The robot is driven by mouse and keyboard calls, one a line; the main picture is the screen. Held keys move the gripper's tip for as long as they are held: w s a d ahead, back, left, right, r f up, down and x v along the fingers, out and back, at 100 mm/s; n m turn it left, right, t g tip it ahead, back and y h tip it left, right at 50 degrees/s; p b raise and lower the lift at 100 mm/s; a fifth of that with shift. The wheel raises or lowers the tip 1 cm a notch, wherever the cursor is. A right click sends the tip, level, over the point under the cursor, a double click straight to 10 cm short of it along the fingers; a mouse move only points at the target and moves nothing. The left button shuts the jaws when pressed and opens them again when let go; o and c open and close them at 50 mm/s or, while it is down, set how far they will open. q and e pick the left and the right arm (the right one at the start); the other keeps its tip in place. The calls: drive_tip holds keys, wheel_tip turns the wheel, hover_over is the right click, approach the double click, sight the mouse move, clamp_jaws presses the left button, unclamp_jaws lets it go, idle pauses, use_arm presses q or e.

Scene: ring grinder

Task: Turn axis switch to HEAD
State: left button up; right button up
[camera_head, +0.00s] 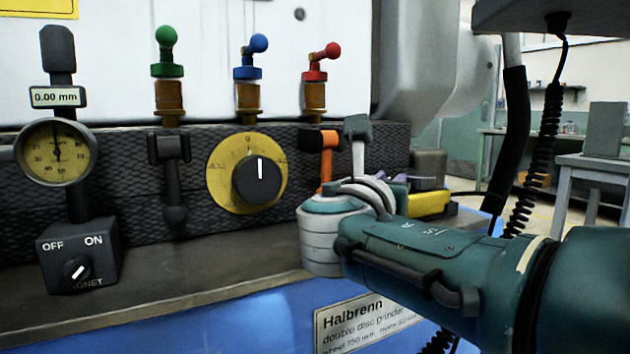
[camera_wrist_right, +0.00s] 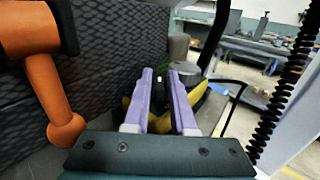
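No label reading HEAD shows in either view, so I cannot tell which control is the axis switch. A yellow box-like thing (camera_head: 430,204), perhaps a hand pendant, lies on the ledge behind my right arm, partly hidden. In the wrist view its yellow side (camera_wrist_right: 196,93) shows beside and behind my fingers, with a small dark and green part between them. My right gripper (camera_wrist_right: 160,74) has two purple fingers held apart, pointing at the yellow thing; contact cannot be told. In the head view the fingers (camera_head: 392,180) are mostly hidden by my wrist. My left gripper is out of view.
A black knob (camera_head: 259,177) sits on a yellow dial. An OFF/ON magnet switch (camera_head: 77,268) stands left. An orange lever (camera_head: 326,172) is close left of my right wrist. A coiled black cable (camera_head: 537,140) hangs at right.

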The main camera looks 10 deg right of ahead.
drive_tip(key=shift+o, duration=1.2)
drive_tip(key=shift+s+a+r+p, duration=0.1)
drive_tip(key=shift+s+a+p, duration=0.15)
drive_tip(key=shift+p, duration=0.15)
drive_tip(key=p+v, duration=0.4)
drive_tip(key=v, duration=0.4)
drive_tip(key=shift+s+a, duration=0.1)
drive_tip(key=shift+s, duration=0.1)
drive_tip(key=shift+s+a, duration=0.2)
drive_tip(key=shift+s, duration=0.15)
